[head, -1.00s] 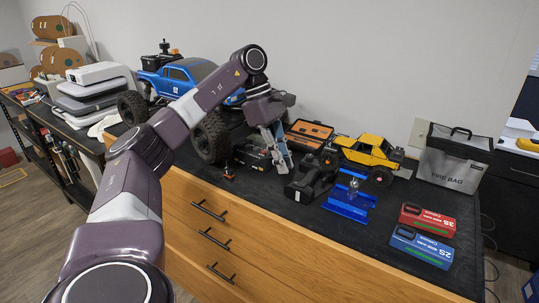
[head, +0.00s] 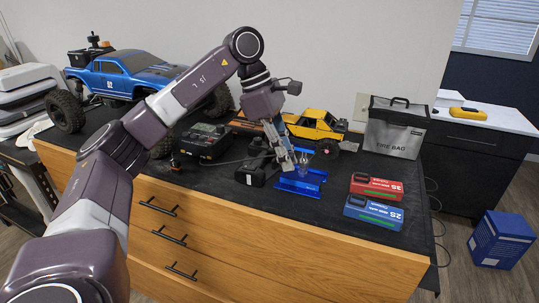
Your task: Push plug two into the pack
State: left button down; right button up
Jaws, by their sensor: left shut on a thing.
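My left gripper (head: 294,170) points down at the left side of the blue metal stand (head: 300,187). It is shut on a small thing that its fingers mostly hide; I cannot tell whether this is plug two. A small silvery part (head: 303,164) stands in the blue stand just right of the fingertips; I cannot tell whether they touch. A red battery pack (head: 376,187) and a blue battery pack (head: 373,211) lie flat to the right, apart from the gripper. I cannot tell which pack the task means. My right gripper is not in view.
The dark bench mat is clear in front.

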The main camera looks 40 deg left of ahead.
pick_arm(q)
jog(key=w+d+p, duration=0.1)
jog(key=w+d, duration=0.1)
jog(key=d, duration=0.7)
jog(key=w+d, duration=0.3)
jog(key=d, duration=0.5)
jog(key=w+a+p, duration=0.3)
jog(key=w+p, duration=0.7)
jog(key=w, duration=0.2)
jog(key=shift+a, duration=0.35)
jog(key=shift+f, duration=0.1)
